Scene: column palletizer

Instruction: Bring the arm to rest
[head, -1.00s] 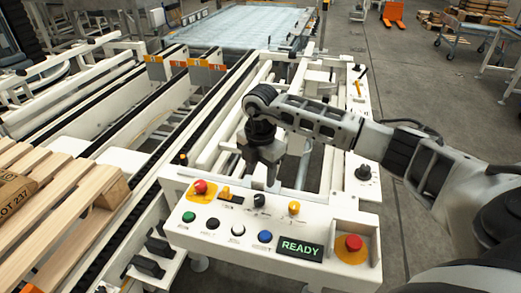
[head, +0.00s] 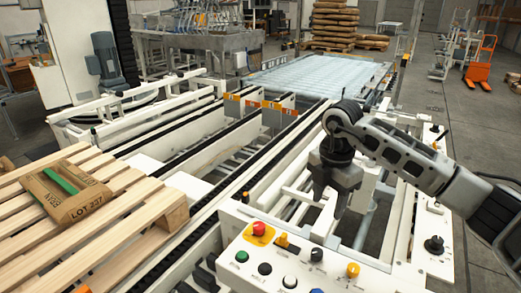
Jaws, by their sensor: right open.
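My right gripper (head: 329,207) hangs from my right arm, which comes in from the right in the head view. Its fingers point down, apart and empty, above the back edge of the white control panel (head: 300,262). The panel carries a red button (head: 259,228) on a yellow plate, a yellow knob (head: 353,270), and green, black, white and blue buttons. The panel's lower part is cut off by the frame. My left gripper is not in view.
A wooden pallet (head: 150,215) at the left holds a brown sack (head: 66,196) marked LOT 227 with a green strip. White conveyor rails (head: 220,165) run behind. A black knob (head: 434,245) stands at right. An orange pallet jack (head: 481,62) stands on open floor.

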